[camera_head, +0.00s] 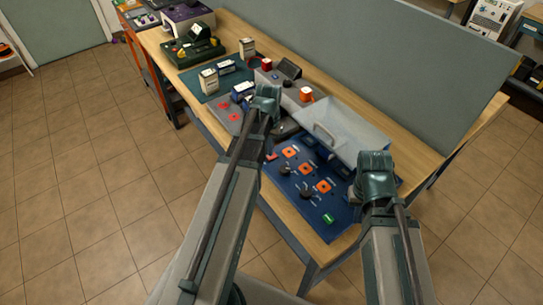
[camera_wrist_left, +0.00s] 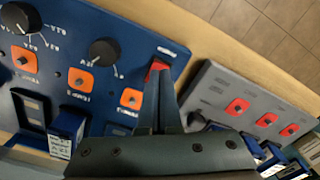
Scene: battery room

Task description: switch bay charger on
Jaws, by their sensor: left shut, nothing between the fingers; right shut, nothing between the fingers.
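A blue panel (camera_head: 318,222) lies on the bench with black knobs, orange square plates and a green part (camera_head: 328,218). In the left wrist view the blue panel (camera_wrist_left: 140,50) shows black knobs (camera_wrist_left: 103,51), orange plates (camera_wrist_left: 131,98) and a small red part (camera_wrist_left: 158,68) at its edge. My left gripper (camera_wrist_left: 160,85) is shut and empty, its fingertips overlapping the red part; I cannot tell whether they touch. In the head view my left gripper (camera_head: 267,97) is above the panels, its fingers hidden. My right gripper (camera_head: 375,165) is shut and empty over the blue panel's right side. No label reads clearly as the bay charger.
A grey panel with red plates (camera_wrist_left: 266,119) lies beside the blue one. Small boxes (camera_head: 208,80) and a green device (camera_head: 193,48) stand further along the bench. A grey partition (camera_head: 370,55) rises behind.

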